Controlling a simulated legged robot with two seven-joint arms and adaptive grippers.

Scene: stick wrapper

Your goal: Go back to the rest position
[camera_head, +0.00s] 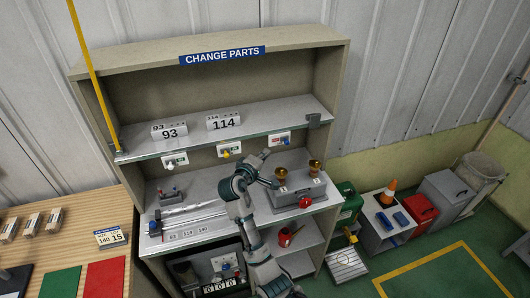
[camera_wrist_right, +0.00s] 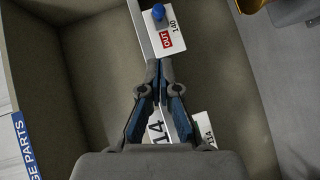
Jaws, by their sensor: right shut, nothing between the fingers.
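My right arm comes up from the bottom of the head view in front of the shelf unit (camera_head: 334,75). My right gripper (camera_head: 266,154) is at the shelf unit, just below the front edge of the upper shelf. In the right wrist view the fingers (camera_wrist_right: 158,72) are closed together with nothing between them. Their tips appear close to a white card marked OUT 140 with a blue knob (camera_wrist_right: 158,13); I cannot tell whether they touch. The card also shows in the head view (camera_head: 277,140). My left gripper is not in view.
White blocks marked 93 (camera_head: 170,132) and 114 (camera_head: 223,122) stand on the upper shelf. A grey box (camera_head: 298,195) with brass-coloured knobs is beside my arm on the lower shelf. A wooden table (camera_head: 65,215) is at left; open green floor (camera_head: 440,275) is at right.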

